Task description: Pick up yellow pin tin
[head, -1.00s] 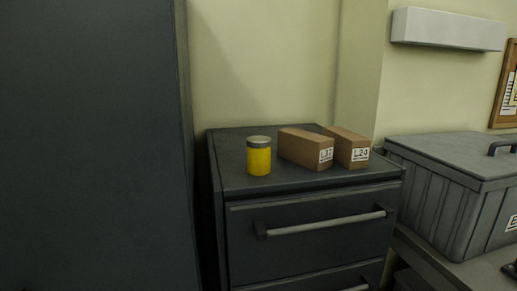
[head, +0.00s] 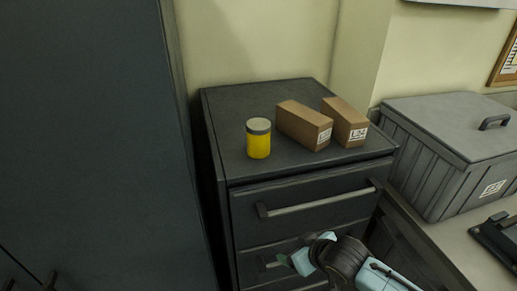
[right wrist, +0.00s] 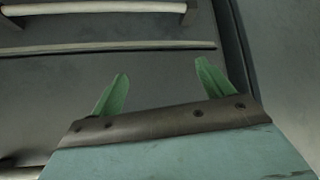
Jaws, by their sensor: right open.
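The yellow pin tin (head: 258,140) has a grey lid and stands upright on top of the dark drawer cabinet (head: 225,104), near its left front. My right gripper (head: 279,261) is in front of the cabinet's drawers, below the top and lower than the tin. In the right wrist view its two green fingers (right wrist: 162,92) are spread apart with nothing between them, facing a drawer front. The tin does not show in the right wrist view. My left gripper is not in view.
Two brown boxes (head: 303,125) (head: 346,121) with labels stand on the cabinet, right of the tin. A tall dark cabinet (head: 90,140) rises at the left. A grey lidded bin (head: 440,150) stands on a bench at the right. The cabinet top in front of the tin is narrow.

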